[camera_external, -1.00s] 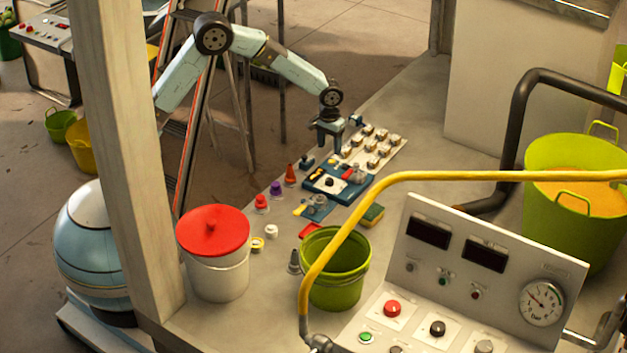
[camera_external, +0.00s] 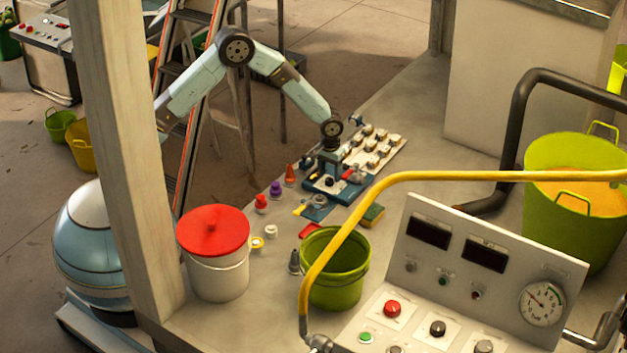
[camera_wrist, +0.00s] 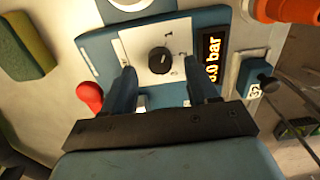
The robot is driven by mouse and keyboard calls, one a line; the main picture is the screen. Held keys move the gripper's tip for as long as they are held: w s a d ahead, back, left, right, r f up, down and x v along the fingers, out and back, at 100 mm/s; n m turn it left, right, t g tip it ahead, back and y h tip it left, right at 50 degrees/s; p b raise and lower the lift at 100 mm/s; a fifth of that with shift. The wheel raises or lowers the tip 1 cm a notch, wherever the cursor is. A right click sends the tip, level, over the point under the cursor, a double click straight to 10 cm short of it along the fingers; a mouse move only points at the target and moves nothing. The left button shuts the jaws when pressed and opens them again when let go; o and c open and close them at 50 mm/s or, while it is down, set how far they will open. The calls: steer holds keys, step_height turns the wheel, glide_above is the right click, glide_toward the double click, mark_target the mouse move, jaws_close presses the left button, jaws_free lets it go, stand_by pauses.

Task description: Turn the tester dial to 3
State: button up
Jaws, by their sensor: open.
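The tester is a blue box (camera_external: 350,195) with a white face, on the bench in the external view. Its black dial (camera_wrist: 160,60) sits mid-face in the wrist view, with small numerals around it. A pale mark shows on the knob, but the number it points to is too small to tell. An orange display (camera_wrist: 212,60) beside it ends in "0 bar"; its first digit is unclear. My gripper (camera_wrist: 160,68) is open over the face, pointing down, one finger either side of the dial. I cannot tell whether the fingers touch it.
A red knob (camera_wrist: 90,95) lies left of my fingers in the wrist view. A green-and-yellow sponge (camera_external: 372,215), a green bucket (camera_external: 345,290) and several small coloured cones stand nearby. A white board of switches (camera_external: 385,155) lies behind. A yellow pipe (camera_external: 450,177) crosses the foreground.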

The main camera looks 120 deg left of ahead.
mark_target(329, 181)
steer(key=shift+f, duration=1.2)
steer(key=c, duration=1)
steer(key=shift+c, duration=0.2)
